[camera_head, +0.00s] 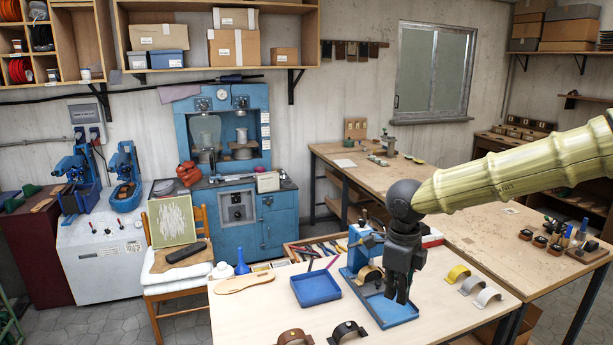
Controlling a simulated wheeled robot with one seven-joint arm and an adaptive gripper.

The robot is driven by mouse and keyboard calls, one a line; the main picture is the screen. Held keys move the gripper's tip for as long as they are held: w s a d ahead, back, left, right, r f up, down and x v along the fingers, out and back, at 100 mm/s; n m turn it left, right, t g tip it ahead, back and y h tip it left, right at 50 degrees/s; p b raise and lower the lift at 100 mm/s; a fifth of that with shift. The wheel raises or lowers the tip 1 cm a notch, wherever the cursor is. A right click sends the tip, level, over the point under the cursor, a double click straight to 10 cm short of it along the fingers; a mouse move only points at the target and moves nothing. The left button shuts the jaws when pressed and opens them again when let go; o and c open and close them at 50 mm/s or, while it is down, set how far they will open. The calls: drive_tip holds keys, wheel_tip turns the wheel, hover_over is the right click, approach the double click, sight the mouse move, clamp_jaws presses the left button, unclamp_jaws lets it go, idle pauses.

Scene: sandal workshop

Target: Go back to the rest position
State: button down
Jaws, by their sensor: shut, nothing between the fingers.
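My gripper (400,288) hangs from the end of my arm, which reaches in from the right. Its dark fingers point down, shut and empty. In the picture they overlap the blue tray-like base (393,316) of a small blue press on the front worktable (250,322). I cannot tell from this one view how far above the base the fingertips are. The gripper and its dark wrist hide part of the press (357,240) and the table behind it.
A blue tray (316,288) and a tan sole (244,283) lie left of my gripper. Brown and black straps (347,331) lie at the front; yellow, tan and grey straps (472,284) lie right. A chair (163,278) stands left. A long workbench (440,185) runs behind my arm.

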drive_tip(key=s+d+f+n+t+h+b, duration=0.1)
drive_tip(key=s+d+f+n+b, duration=0.2)
drive_tip(key=f, duration=1)
drive_tip(key=s+d+f+n+t+h+b, duration=0.15)
drive_tip(key=f+n, duration=0.35)
drive_tip(key=f, duration=0.8)
drive_tip(key=s+d+f+n+t+h+b, duration=0.1)
drive_tip(key=s+f+n+h+b, duration=0.2)
drive_tip(key=f, duration=1)
drive_tip(key=s+a+f+n+g+y+b, duration=0.1)
drive_tip(key=s+f+n+g+y+b, duration=0.1)
drive_tip(key=s+f+n, duration=0.5)
drive_tip(key=s+a+f+n+g+y+b, duration=0.1)
drive_tip(key=s+a+f+n+y+b, duration=0.1)
drive_tip(key=s+f+n+y+b, duration=0.2)
drive_tip(key=s+f+n, duration=0.1)
drive_tip(key=s+f, duration=0.3)
drive_tip(key=s, duration=0.4)
drive_tip(key=s+f+n+b, duration=0.1)
drive_tip(key=s+f, duration=0.3)
drive_tip(key=s, duration=0.4)
drive_tip(key=shift+s+f+n+g, duration=0.2)
drive_tip(key=shift+n+g, duration=0.15)
drive_tip(key=shift+n, duration=0.35)
